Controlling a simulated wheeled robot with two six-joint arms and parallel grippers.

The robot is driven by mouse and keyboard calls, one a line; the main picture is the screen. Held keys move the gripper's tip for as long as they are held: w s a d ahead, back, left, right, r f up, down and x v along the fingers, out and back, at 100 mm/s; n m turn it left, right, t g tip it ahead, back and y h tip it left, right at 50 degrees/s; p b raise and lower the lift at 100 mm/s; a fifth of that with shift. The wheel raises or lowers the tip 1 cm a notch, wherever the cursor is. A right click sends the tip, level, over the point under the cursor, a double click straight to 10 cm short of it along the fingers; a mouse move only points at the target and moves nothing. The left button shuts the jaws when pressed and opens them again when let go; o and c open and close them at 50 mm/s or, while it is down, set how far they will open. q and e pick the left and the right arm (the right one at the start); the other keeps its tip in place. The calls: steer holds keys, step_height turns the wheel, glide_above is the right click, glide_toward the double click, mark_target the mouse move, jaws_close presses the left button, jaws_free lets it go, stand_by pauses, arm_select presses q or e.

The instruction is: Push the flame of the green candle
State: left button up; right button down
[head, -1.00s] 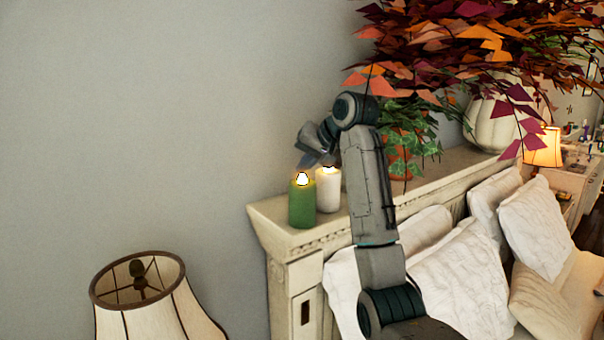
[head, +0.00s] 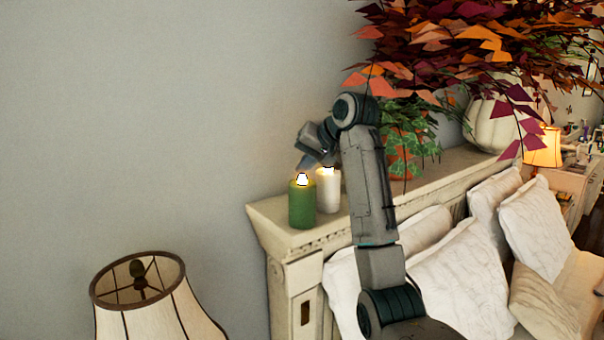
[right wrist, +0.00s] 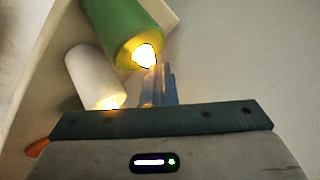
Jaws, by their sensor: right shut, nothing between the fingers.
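The green candle (head: 302,206) stands upright on the left end of the headboard ledge, with a lit flame (head: 302,179) on top. In the right wrist view the green candle (right wrist: 118,28) is at the top, and its flame (right wrist: 144,55) lies right by my fingertips. My right gripper (head: 308,162) is shut and empty, just above and behind the flame in the head view. Its closed fingers (right wrist: 159,85) show in the wrist view; I cannot tell whether they touch the flame. My left gripper is not in view.
A lit white candle (head: 328,192) stands close beside the green one, to its right. A potted plant (head: 400,160) and a white pumpkin (head: 492,122) stand further along the headboard ledge (head: 275,225). A lampshade (head: 150,300) is at lower left. Pillows (head: 455,275) lie below.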

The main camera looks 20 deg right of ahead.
steer(key=shift+f, duration=0.15)
stand_by(0.4)
steer(key=shift+f, duration=0.35)
steer(key=shift+s+a, duration=0.1)
steer(key=shift+r+p, duration=0.25)
steer(key=shift+p, duration=0.15)
steer(key=shift+d, duration=0.25)
steer(key=shift+w, duration=0.2)
